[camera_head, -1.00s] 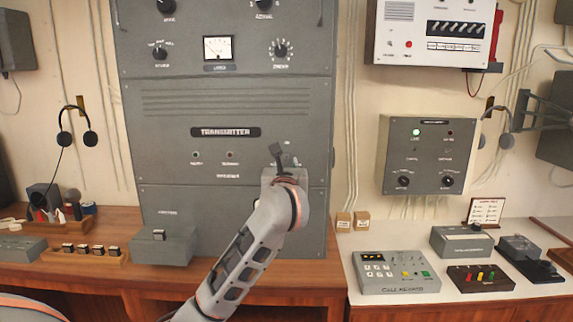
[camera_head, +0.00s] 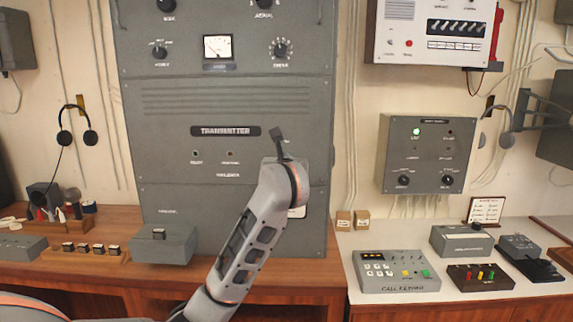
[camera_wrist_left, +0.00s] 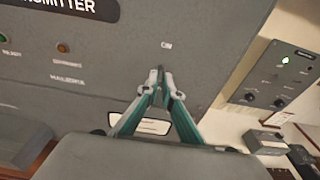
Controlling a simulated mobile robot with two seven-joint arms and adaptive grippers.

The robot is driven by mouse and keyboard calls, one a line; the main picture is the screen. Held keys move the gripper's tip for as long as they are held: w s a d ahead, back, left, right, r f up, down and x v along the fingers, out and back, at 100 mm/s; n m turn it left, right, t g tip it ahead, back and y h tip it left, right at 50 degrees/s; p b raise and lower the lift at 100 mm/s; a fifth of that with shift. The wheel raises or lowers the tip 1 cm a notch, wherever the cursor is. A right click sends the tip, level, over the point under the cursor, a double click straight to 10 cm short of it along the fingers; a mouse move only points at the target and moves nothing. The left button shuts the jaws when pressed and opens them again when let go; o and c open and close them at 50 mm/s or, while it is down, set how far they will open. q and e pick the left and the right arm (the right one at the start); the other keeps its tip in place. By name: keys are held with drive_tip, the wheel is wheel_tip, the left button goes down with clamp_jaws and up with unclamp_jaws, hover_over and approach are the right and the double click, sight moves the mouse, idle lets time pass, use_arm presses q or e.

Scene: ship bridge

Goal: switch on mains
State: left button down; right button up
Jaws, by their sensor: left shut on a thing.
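The grey transmitter cabinet (camera_head: 235,105) stands in the middle of the head view. My left gripper (camera_head: 278,134) is at the right side of its front panel. In the left wrist view the fingers (camera_wrist_left: 160,74) are closed together just below a small "ON" label (camera_wrist_left: 166,45). They are shut on a small part at the panel, probably the mains switch lever, which the fingers mostly hide. A green lamp (camera_wrist_left: 3,38) and an orange lamp (camera_wrist_left: 62,48) sit left of the fingers. A white label plate (camera_wrist_left: 140,126) shows behind them. My right gripper is not in view.
A grey box (camera_head: 163,244) stands on the wooden desk below the cabinet. A call keypad (camera_head: 397,272) and other small devices are on the white counter at right. A grey wall panel (camera_head: 428,153) hangs above them.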

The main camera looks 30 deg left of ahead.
use_arm(q)
drive_tip(key=shift+w+a+r+g+h, duration=0.1)
drive_tip(key=shift+r+g+h, duration=0.5)
drive_tip(key=shift+g, duration=0.5)
drive_tip(key=shift+w+r+g+h, duration=0.15)
drive_tip(key=shift+r+g+h, duration=0.25)
drive_tip(key=shift+g+h, duration=0.55)
drive_tip(key=shift+w+a+r+g+h, duration=0.1)
drive_tip(key=shift+r+g+h, duration=0.45)
drive_tip(key=shift+g, duration=0.7)
drive_tip(key=c, duration=2.2)
unclamp_jaws()
drive_tip(key=shift+f, duration=0.1)
drive_tip(key=shift+c, duration=0.2)
wheel_tip(320, 180, up, 10)
drive_tip(key=shift+r, duration=0.1)
